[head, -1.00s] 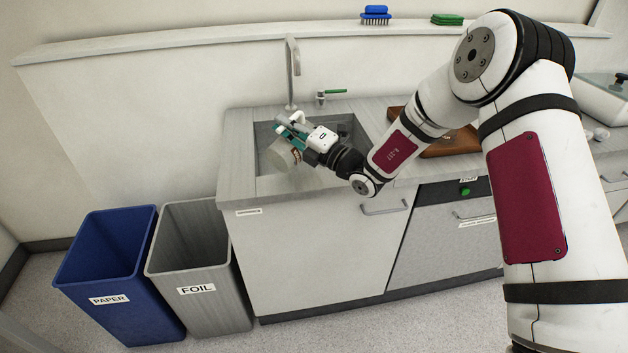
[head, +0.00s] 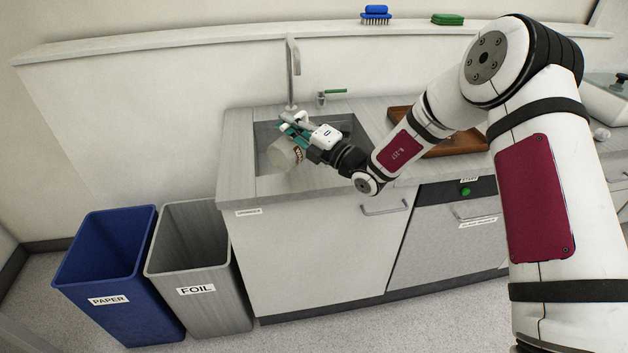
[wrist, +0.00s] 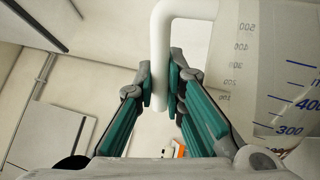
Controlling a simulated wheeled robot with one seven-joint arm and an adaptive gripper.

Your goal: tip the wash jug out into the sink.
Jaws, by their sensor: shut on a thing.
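The wash jug (head: 283,155) is a pale, translucent vessel, held tilted over the sink basin (head: 263,135). In the wrist view the jug (wrist: 262,60) fills the right side, with volume marks and a brownish patch low at its edge. My gripper (head: 296,131) is shut on the jug's white handle (wrist: 161,50), which stands between the teal fingers in the wrist view. I cannot tell how much liquid is in the jug. My gripper and the jug hide part of the basin.
A tap (head: 292,70) rises behind the basin, with a green-handled valve (head: 333,92) beside it. A brown tray (head: 455,149) lies on the counter to the right. The PAPER bin (head: 105,270) and FOIL bin (head: 200,265) stand on the floor at left.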

